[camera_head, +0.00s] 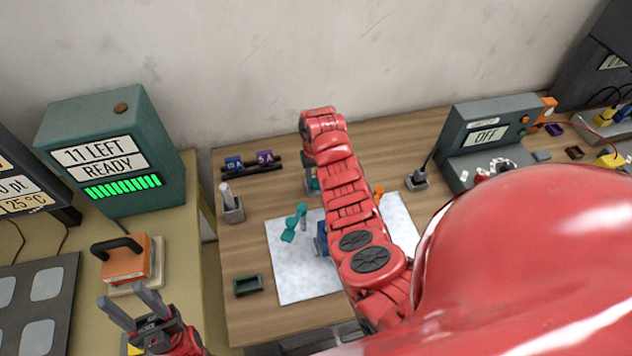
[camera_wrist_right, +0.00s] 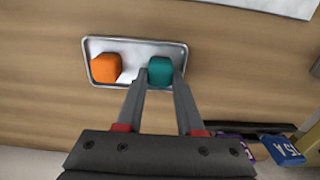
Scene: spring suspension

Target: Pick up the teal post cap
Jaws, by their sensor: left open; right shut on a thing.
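The teal post cap (camera_wrist_right: 160,68) is a small rounded block at the right end of a shallow metal tray (camera_wrist_right: 135,41) in the right wrist view. My right gripper (camera_wrist_right: 160,82) has one finger on each side of it and is shut on it. Whether the cap is clear of the tray floor I cannot tell. My left gripper (camera_head: 124,296) is open and empty at the lower left, in front of the orange-topped block (camera_head: 126,258).
An orange cap (camera_wrist_right: 106,67) sits at the tray's left end. A rack holds blue and purple fuses (camera_head: 264,157). A white mat (camera_head: 290,284) bears a teal lever (camera_head: 294,224). A grey OFF unit (camera_head: 487,131) stands right.

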